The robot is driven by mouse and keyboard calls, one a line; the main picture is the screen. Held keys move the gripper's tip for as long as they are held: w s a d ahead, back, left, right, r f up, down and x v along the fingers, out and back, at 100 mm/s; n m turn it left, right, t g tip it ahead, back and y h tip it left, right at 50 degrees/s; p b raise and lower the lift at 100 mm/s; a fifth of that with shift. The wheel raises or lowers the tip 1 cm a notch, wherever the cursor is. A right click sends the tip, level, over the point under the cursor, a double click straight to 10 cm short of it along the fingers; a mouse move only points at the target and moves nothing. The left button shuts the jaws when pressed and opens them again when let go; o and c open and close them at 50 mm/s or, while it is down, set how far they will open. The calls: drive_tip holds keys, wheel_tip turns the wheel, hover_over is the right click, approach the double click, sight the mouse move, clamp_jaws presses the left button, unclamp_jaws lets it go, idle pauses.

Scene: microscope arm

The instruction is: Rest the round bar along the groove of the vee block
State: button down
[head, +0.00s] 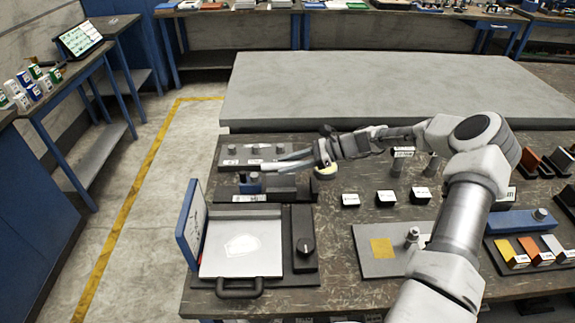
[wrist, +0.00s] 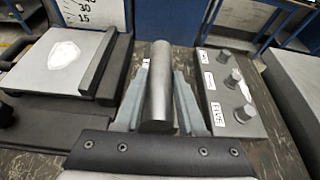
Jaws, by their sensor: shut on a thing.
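My gripper (head: 298,160) reaches left over the back left of the bench. It is shut on the round bar (wrist: 159,85), a plain grey cylinder lying lengthwise between the two fingers in the wrist view. In the head view the bar (head: 270,166) juts out to the left of the fingers. A low dark block (head: 284,193) lies just in front of the gripper and looks like the vee block. Its groove cannot be made out, and I cannot tell whether the bar touches it.
A labelled rack with several pegs (head: 250,150) stands behind the gripper. In front is a plate device (head: 240,245) with an upright blue-edged panel (head: 190,225). Several small labelled blocks stand to the right.

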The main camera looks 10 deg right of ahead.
drive_tip(key=shift+d+r, duration=0.1)
idle(0.3)
drive_tip(key=b, duration=0.2)
hover_over(289, 188)
drive_tip(key=shift+f, duration=2.35)
drive_tip(key=c, duration=0.5)
unclamp_jaws()
drive_tip(key=shift+c, duration=0.2)
drive_tip(key=shift+o, duration=0.6)
drive_tip(key=shift+s, duration=0.1)
drive_tip(key=shift+f, duration=0.15)
drive_tip(key=v, duration=1.7)
drive_tip(key=shift+d+r, duration=0.15)
drive_tip(key=shift+r, duration=0.15)
drive_tip(key=shift+s, duration=0.1)
